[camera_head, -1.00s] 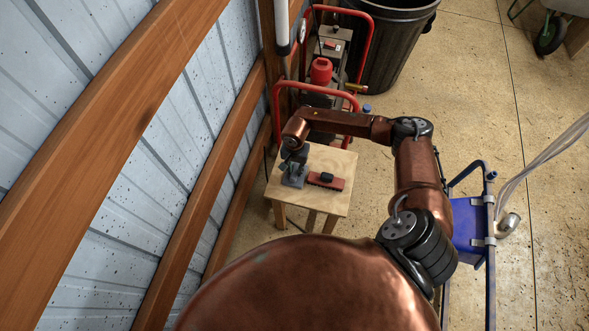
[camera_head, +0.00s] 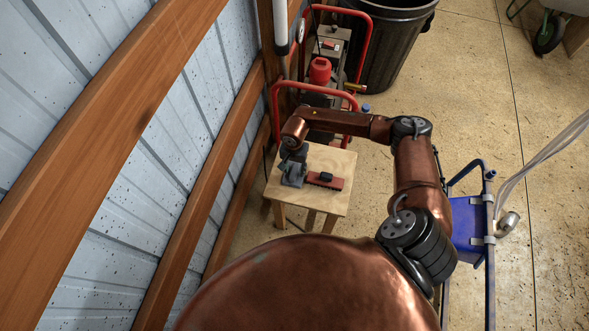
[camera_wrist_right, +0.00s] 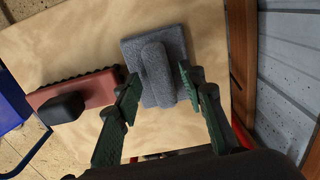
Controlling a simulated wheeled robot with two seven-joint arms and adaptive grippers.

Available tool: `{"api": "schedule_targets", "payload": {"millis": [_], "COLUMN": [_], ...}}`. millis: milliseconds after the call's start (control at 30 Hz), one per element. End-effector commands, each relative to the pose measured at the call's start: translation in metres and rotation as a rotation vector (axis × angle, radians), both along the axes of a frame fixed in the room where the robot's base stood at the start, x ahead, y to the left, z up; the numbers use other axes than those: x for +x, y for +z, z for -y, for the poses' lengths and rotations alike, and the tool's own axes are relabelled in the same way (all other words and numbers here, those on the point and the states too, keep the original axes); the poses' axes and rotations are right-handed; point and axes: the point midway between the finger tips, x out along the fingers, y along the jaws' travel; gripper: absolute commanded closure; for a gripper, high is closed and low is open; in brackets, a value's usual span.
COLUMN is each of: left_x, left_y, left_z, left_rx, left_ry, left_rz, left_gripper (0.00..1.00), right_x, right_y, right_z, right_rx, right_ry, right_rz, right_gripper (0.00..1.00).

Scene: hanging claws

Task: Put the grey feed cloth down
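The grey feed cloth (camera_wrist_right: 156,62) lies on the small wooden table, a flat square pad with a rolled ridge along its middle. In the head view the cloth (camera_head: 291,181) is partly covered by my right gripper (camera_head: 293,170), which is low over the table's left part. In the right wrist view the two green fingers of the right gripper (camera_wrist_right: 159,84) stand apart, one on each side of the ridge. Narrow gaps seem to show between them and the ridge. My left gripper is in neither view.
A red brush with a black handle (camera_wrist_right: 68,103) lies on the table (camera_head: 325,205) beside the cloth. A red-framed machine (camera_head: 319,88) stands behind the table, a corrugated wall (camera_head: 150,165) to its left. A blue frame (camera_head: 468,225) is at the right. Open floor lies beyond.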

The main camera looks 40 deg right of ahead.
Motion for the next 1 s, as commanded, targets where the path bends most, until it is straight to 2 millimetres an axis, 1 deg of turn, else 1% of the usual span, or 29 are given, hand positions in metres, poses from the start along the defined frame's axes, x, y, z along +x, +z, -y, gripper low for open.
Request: {"api": "schedule_targets", "payload": {"millis": [33, 167, 300, 500, 600, 700, 1000], "left_x": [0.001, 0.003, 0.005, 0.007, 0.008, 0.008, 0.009], "left_y": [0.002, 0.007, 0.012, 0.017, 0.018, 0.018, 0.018], "left_z": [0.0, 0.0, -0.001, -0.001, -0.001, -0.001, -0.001], "left_rx": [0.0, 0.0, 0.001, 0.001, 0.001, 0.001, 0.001], "left_ry": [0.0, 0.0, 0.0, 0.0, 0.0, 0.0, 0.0], "left_rz": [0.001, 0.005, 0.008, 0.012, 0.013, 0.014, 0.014], "left_gripper": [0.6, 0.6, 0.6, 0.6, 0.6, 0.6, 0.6], "right_x": [0.002, 0.002, 0.002, 0.001, 0.001, 0.001, 0.001], "right_y": [0.009, 0.034, 0.065, 0.101, 0.112, 0.118, 0.12], "right_z": [0.001, 0.0, 0.001, 0.001, 0.0, 0.0, 0.0], "right_rx": [0.0, 0.0, -0.001, -0.001, 0.0, 0.001, 0.0], "right_ry": [0.0, 0.002, 0.0, 0.001, 0.0, 0.0, 0.0], "right_rz": [0.004, 0.006, 0.006, 0.005, 0.003, 0.002, 0.001], "right_gripper": [0.63, 0.63, 0.63, 0.63, 0.63, 0.63, 0.63]}}
